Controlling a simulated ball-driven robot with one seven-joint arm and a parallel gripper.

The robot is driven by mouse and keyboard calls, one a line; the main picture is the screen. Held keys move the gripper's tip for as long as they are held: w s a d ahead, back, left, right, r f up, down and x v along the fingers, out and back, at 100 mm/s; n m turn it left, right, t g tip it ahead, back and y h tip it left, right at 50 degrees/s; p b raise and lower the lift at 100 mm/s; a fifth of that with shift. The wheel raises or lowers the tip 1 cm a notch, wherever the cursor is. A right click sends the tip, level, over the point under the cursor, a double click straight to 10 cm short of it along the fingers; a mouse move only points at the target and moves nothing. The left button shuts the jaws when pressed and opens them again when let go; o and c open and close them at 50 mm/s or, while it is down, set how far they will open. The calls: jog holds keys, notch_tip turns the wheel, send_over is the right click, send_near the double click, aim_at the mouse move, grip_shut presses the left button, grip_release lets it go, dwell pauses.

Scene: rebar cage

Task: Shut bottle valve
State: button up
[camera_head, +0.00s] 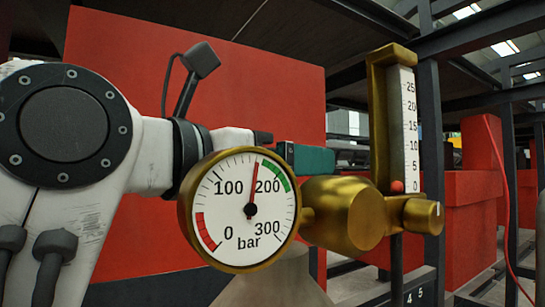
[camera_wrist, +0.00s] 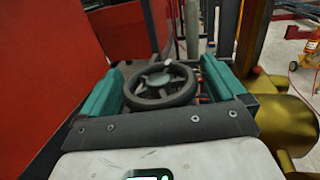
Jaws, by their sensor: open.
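A black spoked handwheel (camera_wrist: 158,80), the bottle valve's by its look, shows in the wrist view between the two teal fingers of my gripper (camera_wrist: 163,66). The fingers are apart, one on each side of the wheel's rim. I cannot tell whether either finger touches it. In the head view, a teal finger of my gripper (camera_head: 306,159) shows above and behind the brass regulator body. The handwheel is hidden there.
A brass pressure gauge (camera_head: 238,210) stands in front of my arm, its needle between 100 and 200 bar. A brass flow meter (camera_head: 409,130) has its red ball near 0. A red panel (camera_head: 290,90) stands behind. Dark rack posts (camera_head: 430,120) stand at right.

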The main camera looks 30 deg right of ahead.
jog(key=shift+d, duration=0.4)
jog(key=shift+c, duration=0.5)
jog(key=c, duration=0.8)
jog(key=shift+c, duration=0.2)
jog(key=shift+m+g, duration=0.3)
jog(key=shift+g, duration=0.2)
jog(key=m+g, duration=0.2)
jog(key=g, duration=0.1)
jog(key=m+g+p, duration=0.1)
jog(key=g, duration=0.1)
jog(key=m+g+p, duration=0.1)
jog(key=m+g, duration=0.1)
jog(key=g, duration=0.1)
jog(key=shift+s+r+m+g+y, duration=0.15)
jog(key=shift+s+m+g+y, duration=0.15)
jog(key=shift+s, duration=0.1)
jog(key=m+g, duration=0.1)
jog(key=m+g+y+p, duration=0.1)
jog(key=g, duration=0.1)
jog(key=m+g+y, duration=0.1)
jog(key=shift+s+a+g, duration=0.15)
jog(key=shift+s+g, duration=0.1)
jog(key=shift+g, duration=0.15)
jog(key=shift+s+a+m+g+y+p, duration=0.1)
jog(key=shift+m+g+y+p, duration=0.3)
jog(key=shift+m+g+y, duration=0.45)
jog(key=shift+s+a+m+g+y+p, duration=0.1)
jog(key=shift+m+g+y+p, duration=0.3)
jog(key=shift+m+g+y, duration=0.4)
